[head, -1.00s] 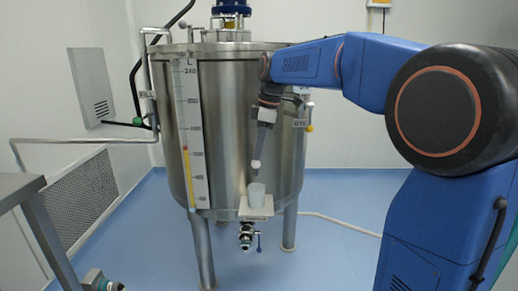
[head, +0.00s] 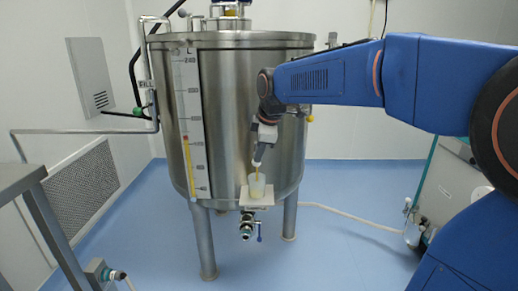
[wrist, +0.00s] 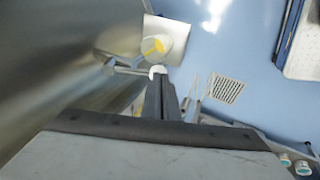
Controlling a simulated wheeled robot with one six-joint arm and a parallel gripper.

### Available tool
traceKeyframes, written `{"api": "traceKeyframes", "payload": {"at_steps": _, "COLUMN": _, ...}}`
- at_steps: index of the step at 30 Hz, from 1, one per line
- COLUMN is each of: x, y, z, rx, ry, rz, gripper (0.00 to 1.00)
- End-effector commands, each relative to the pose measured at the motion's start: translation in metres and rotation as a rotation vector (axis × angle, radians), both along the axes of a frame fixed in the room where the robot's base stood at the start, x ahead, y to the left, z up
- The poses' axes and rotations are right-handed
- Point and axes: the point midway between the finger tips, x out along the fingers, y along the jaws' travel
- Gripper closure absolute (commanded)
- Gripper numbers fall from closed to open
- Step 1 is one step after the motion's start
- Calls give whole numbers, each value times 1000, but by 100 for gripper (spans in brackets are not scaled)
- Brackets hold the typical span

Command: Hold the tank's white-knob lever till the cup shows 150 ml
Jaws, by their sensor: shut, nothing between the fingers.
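The steel tank (head: 225,110) stands in the middle of the head view, with a level gauge (head: 185,125) on its front. A translucent cup (head: 257,190) sits on a small white shelf (head: 248,203) low on the tank. A yellow stream runs into the cup, also seen in the wrist view (wrist: 146,56). The cup's marks are too small to read. My gripper (head: 258,158) is shut just above the cup. In the wrist view its fingertips (wrist: 158,80) are at the white knob (wrist: 157,71) and appear to touch it. Nothing is between the fingers.
A drain valve (head: 247,226) hangs below the shelf. A steel table (head: 25,180) is at the left edge. A white hose (head: 335,205) lies on the blue floor to the right. The floor before the tank is clear.

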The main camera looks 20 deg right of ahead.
Motion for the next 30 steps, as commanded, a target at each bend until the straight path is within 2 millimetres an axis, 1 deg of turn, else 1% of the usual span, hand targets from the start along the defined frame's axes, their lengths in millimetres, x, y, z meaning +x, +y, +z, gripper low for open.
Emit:
{"api": "traceKeyframes", "payload": {"at_steps": 3, "x": -1, "y": 0, "z": -7, "rx": 0, "ry": 3, "rz": 0, "gripper": 100}}
{"api": "traceKeyframes", "payload": {"at_steps": 12, "x": -1, "y": 0, "z": -15, "rx": 1, "ry": 4, "rz": 0, "gripper": 100}}
{"api": "traceKeyframes", "payload": {"at_steps": 30, "x": -2, "y": 0, "z": -20, "rx": 0, "ry": 13, "rz": 0, "gripper": 100}}
